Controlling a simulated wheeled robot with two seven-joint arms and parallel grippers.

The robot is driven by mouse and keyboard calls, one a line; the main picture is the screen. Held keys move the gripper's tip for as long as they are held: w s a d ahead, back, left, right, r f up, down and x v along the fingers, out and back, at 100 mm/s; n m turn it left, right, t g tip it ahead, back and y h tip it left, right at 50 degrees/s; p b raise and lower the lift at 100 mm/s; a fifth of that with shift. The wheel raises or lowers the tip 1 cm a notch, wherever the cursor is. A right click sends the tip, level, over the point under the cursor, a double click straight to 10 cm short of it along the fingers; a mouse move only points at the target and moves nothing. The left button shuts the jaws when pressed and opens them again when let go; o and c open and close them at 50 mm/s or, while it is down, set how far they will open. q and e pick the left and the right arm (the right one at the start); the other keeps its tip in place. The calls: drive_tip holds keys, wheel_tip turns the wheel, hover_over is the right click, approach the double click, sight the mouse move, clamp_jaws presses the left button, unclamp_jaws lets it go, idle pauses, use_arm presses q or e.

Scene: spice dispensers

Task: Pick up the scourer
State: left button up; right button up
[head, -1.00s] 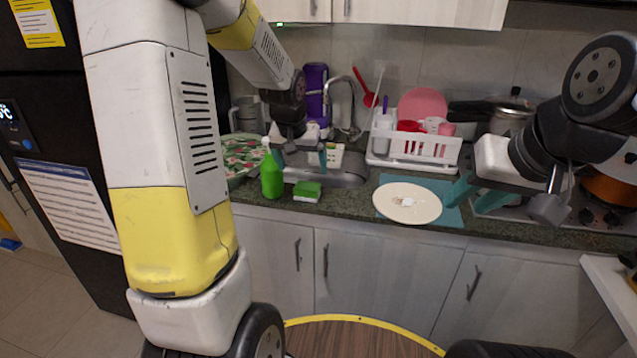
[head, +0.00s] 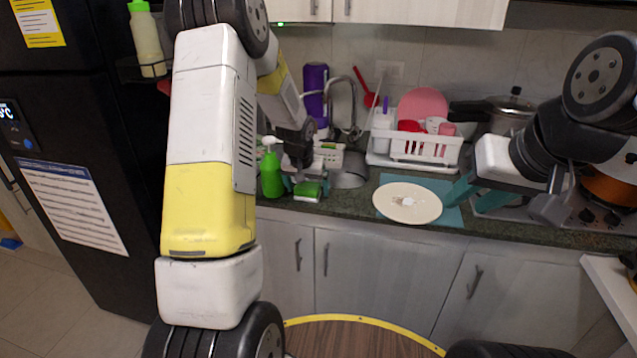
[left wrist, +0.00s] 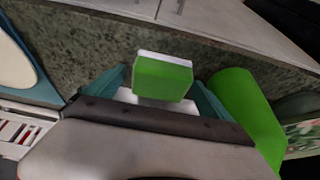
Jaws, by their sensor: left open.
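The scourer is a green block with a white layer (head: 307,190). It lies on the counter near its front edge, right of the green soap bottle (head: 271,172). My left gripper (head: 307,186) is open and low over the counter, with its teal fingers on either side of the scourer. In the left wrist view the scourer (left wrist: 163,78) shows between the two spread fingers (left wrist: 160,92). I cannot tell whether they touch it. My right gripper (head: 478,196) hangs over the right part of the counter, its teal fingers apart and empty.
The green bottle (left wrist: 242,105) stands close beside one left finger. A cream plate (head: 408,203) lies on a teal mat (head: 452,216) to the right. Behind are the sink (head: 350,172), faucet and white dish rack (head: 425,148). A pressure cooker (head: 500,112) stands farther right.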

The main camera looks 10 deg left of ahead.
sight(309, 184)
use_arm(q)
drive_tip(key=c, duration=1.5)
drive_tip(key=shift+r, duration=0.45)
drive_tip(key=shift+c, duration=0.3)
drive_tip(key=v, duration=0.3)
drive_tip(key=shift+w+d, duration=0.15)
drive_tip(key=shift+w, duration=0.15)
drive_tip(key=s+d+r, duration=0.1)
drive_tip(key=s+d, duration=0.3)
drive_tip(key=s, duration=1.1)
drive_tip(key=shift+r, duration=0.15)
drive_tip(key=shift+d, duration=0.15)
